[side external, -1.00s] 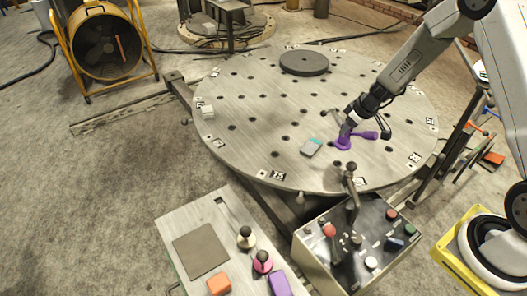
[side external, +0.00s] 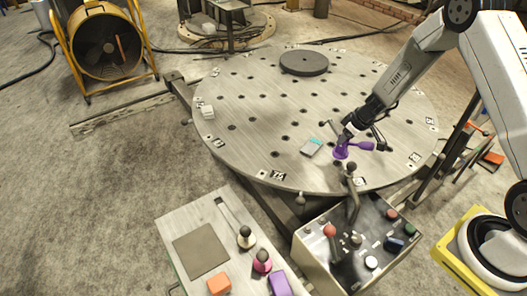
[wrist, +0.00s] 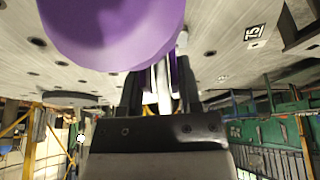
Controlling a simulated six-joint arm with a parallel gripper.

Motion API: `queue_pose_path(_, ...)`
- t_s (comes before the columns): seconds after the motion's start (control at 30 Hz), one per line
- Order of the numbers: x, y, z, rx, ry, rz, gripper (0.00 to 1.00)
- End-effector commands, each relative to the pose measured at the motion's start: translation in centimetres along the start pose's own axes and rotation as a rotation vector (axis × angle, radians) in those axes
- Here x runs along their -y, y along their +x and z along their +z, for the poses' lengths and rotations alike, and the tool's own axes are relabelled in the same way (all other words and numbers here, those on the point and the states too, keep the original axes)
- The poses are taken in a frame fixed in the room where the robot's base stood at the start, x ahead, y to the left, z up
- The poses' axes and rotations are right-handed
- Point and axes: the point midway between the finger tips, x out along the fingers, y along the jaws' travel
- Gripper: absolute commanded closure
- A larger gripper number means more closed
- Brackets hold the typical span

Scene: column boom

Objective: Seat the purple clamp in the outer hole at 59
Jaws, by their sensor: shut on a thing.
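The purple clamp (side external: 341,151) is held in my gripper (side external: 345,139) over the near right part of the round, perforated table (side external: 260,110). Its handle points right. In the wrist view the clamp (wrist: 115,28) is large at the top, and the dark jaws (wrist: 155,95) are closed on it. I cannot tell whether the clamp's lower end touches the table. Dark holes run in rings across the plate, with black-and-white number tags along the rim. One tag (wrist: 256,33) reads 75 in the wrist view. I cannot make out a 59, and the hole under the clamp is hidden.
A dark disc (side external: 304,62) is at the table's far side. A control box (side external: 355,240) with levers stands close in front. A cart (side external: 215,245) is at its left. The plate's left half is mostly clear.

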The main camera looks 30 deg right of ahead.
Motion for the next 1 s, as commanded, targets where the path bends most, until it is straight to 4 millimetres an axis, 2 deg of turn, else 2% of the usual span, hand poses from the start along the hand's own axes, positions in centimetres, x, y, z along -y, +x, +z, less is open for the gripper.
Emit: queue_pose_path(1.0, -0.08, 0.54, 0.09, -0.003, 0.000, 0.001, 1.00)
